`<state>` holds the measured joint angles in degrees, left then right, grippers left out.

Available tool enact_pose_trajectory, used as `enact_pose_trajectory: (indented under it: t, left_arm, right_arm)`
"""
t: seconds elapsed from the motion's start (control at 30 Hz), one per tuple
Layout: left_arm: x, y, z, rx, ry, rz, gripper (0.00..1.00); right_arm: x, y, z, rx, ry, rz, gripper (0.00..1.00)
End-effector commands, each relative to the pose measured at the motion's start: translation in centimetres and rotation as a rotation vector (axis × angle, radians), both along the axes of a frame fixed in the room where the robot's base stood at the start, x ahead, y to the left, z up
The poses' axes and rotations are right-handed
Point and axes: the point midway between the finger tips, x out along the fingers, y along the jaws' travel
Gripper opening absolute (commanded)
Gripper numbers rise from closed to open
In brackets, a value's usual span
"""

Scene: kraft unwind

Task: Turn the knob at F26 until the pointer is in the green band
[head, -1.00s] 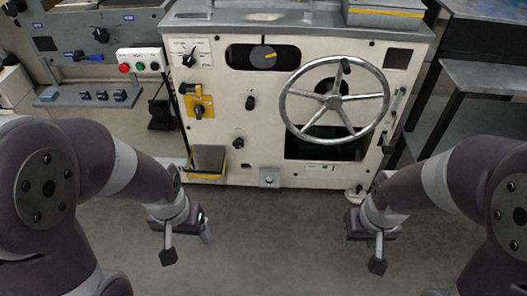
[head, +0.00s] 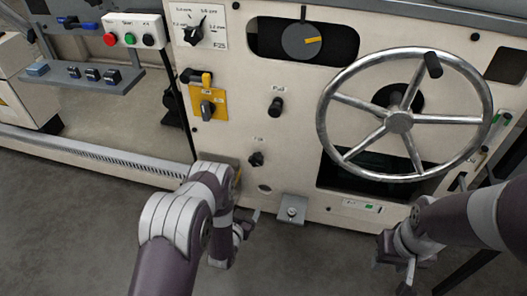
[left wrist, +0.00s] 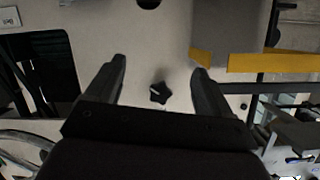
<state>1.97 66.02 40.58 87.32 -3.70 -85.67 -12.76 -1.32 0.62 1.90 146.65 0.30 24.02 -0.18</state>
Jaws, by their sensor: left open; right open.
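A small black star-shaped knob (head: 256,158) sits low on the cream machine panel, under a tiny label I cannot read clearly. My right gripper (head: 405,270) is low at the right, holding nothing visible.
A large metal handwheel (head: 400,122) stands out at the right. A black pull knob (head: 276,106) and a yellow-plated switch (head: 208,106) are above the star knob. A grey bracket (head: 291,209) juts out below.

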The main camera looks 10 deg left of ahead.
Motion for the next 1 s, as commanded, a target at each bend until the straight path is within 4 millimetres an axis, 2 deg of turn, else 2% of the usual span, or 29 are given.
enact_pose_trajectory:
  t: [0.03, 0.1, 0.23, 0.37, 0.7, 0.83, 1.0]
  left_arm:
    - [1.0, 0.0, 2.1, 0.009, -0.098, -0.004, 0.82]
    - [1.8, 0.0, 4.3, 0.02, -0.211, -0.007, 0.82]
    - [2.2, -0.1, 6.3, 0.036, -0.313, -0.009, 0.82]
    - [4.0, -0.1, 6.3, 0.044, -0.328, -0.011, 0.82]
    - [12.3, -0.4, 6.1, 0.043, -0.324, -0.009, 0.82]
    - [14.0, -0.4, 6.3, 0.042, -0.322, -0.009, 0.82]
    - [14.7, -0.5, 6.5, 0.042, -0.32, -0.009, 0.82]
  right_arm:
    - [0.0, 0.0, 0.2, 0.0, 0.0, 0.0, 0.43]
    - [0.0, 0.0, 0.2, 0.0, 0.0, 0.0, 0.43]
    - [0.0, 0.0, 0.0, 0.0, 0.001, 0.0, 0.43]
    - [0.0, 0.0, -1.1, 0.0, 0.001, 0.0, 0.43]
    - [-0.1, 0.0, -5.0, 0.0, 0.001, 0.0, 0.43]
    - [-0.1, 0.0, -5.6, 0.0, 0.001, 0.0, 0.43]
    - [0.0, 0.0, -5.6, 0.0, 0.001, 0.0, 0.43]
